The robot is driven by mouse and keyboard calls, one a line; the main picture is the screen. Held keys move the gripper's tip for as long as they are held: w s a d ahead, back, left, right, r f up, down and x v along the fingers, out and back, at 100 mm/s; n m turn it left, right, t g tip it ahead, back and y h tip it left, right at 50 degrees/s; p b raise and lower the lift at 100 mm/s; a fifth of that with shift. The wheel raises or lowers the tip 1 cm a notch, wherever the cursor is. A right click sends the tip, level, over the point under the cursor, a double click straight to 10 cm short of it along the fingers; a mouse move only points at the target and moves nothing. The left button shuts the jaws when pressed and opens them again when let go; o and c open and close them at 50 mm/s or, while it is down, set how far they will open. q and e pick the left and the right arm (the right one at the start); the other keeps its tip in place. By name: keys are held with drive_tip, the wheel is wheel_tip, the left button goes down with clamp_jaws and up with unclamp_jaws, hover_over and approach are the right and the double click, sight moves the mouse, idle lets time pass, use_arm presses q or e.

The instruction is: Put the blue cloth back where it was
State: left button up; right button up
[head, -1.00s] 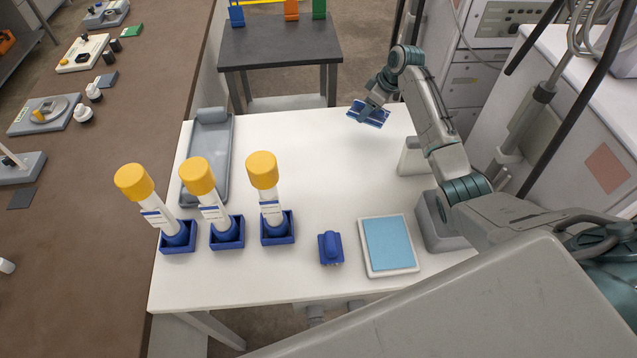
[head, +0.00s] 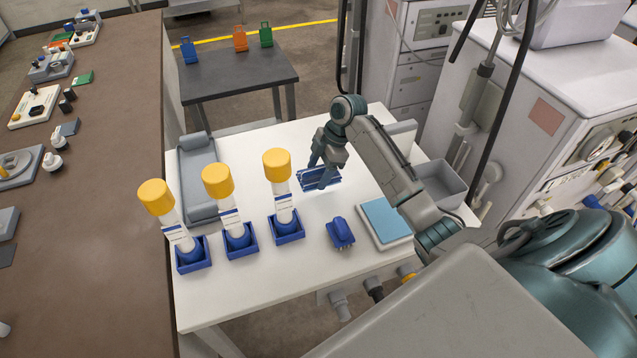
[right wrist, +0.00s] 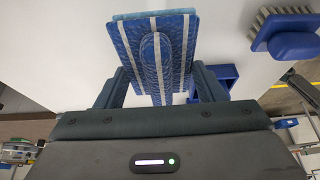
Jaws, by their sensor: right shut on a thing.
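The blue cloth (head: 305,182), folded and marked with white stripes, is in my right gripper (head: 320,176). In the right wrist view the cloth (right wrist: 178,42) sticks out beyond the two fingers, which are shut on it from either side. In the head view the gripper points down and holds the cloth over the white table (head: 283,297), right of the rightmost yellow-capped tube; I cannot tell whether it touches the tabletop. My left gripper is not in view.
Yellow-capped tubes (head: 277,165) stand in blue holders (head: 287,228). A blue brush (head: 340,232) and a white tray (head: 403,242) with a light-blue pad (head: 386,218) lie nearer. A grey tray (head: 197,170) is at the left, a grey bin (head: 440,184) at the right.

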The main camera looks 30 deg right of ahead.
sight(318, 192)
drive_tip(key=shift+a+f, duration=0.2)
drive_tip(key=shift+f, duration=0.2)
drive_tip(key=shift+s+a+f+p, duration=0.15)
drive_tip(key=shift+f+p, duration=0.15)
drive_tip(key=shift+f, duration=0.3)
wheel_tip(318, 192, down, 2)
drive_tip(key=shift+f+p, duration=0.15)
drive_tip(key=shift+p, duration=0.25)
drive_tip(key=shift+d+f, duration=0.2)
drive_tip(key=shift+f, duration=0.35)
drive_tip(key=o, duration=0.8)
drive_tip(key=shift+o, duration=1.2)
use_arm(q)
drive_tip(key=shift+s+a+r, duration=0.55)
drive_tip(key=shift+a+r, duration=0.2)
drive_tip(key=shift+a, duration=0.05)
